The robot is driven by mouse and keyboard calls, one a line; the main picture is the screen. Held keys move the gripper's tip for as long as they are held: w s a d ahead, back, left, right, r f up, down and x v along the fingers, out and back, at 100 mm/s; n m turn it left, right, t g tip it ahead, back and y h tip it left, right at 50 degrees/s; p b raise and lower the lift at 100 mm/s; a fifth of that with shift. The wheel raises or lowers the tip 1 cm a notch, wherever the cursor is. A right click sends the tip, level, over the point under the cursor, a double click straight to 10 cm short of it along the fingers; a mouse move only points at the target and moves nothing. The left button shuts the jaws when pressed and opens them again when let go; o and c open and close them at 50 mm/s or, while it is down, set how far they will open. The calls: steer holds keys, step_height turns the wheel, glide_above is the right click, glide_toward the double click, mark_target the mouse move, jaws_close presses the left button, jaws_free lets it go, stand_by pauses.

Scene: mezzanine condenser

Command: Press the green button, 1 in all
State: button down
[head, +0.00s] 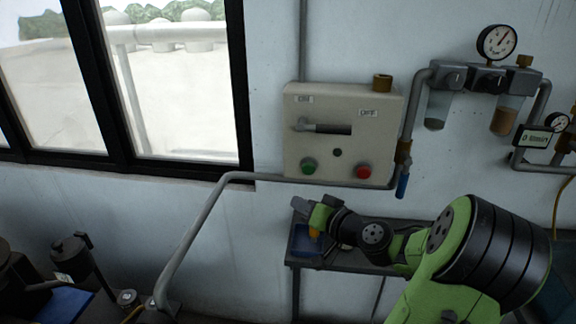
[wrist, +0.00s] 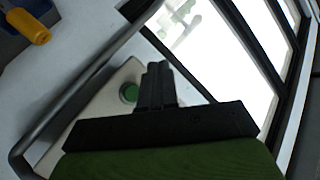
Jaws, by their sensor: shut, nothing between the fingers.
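The green button (head: 308,167) is at the lower left of a beige control box (head: 330,105) on the wall. In the wrist view the green button (wrist: 130,93) shows just left of my gripper (wrist: 158,72). My gripper is shut and empty, its two fingers together. In the head view my gripper (head: 300,206) is below the box, apart from the button. Part of the box (wrist: 95,125) in the wrist view is hidden behind my gripper's body.
A red button (head: 363,172) and a lever (head: 322,128) are on the same box. A grey pipe (head: 260,178) runs just below the buttons. A small shelf (head: 350,262) with a blue bin (head: 304,240) stands below. Gauges and filters (head: 485,78) hang at right.

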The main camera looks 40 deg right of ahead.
mark_target(308, 169)
steer(key=shift+s+d+r+m+t+h, duration=0.2)
steer(key=shift+d+r+m+t+h, duration=0.15)
steer(key=shift+d, duration=0.3)
steer(key=w+d+p, duration=0.3)
steer(key=w+d, duration=0.2)
steer(key=d, duration=0.1)
steer(key=shift+w+d, duration=0.3)
steer(key=shift+d, duration=0.1)
steer(key=shift+d, duration=0.1)
stand_by(1.5)
steer(key=shift+w+d, duration=0.25)
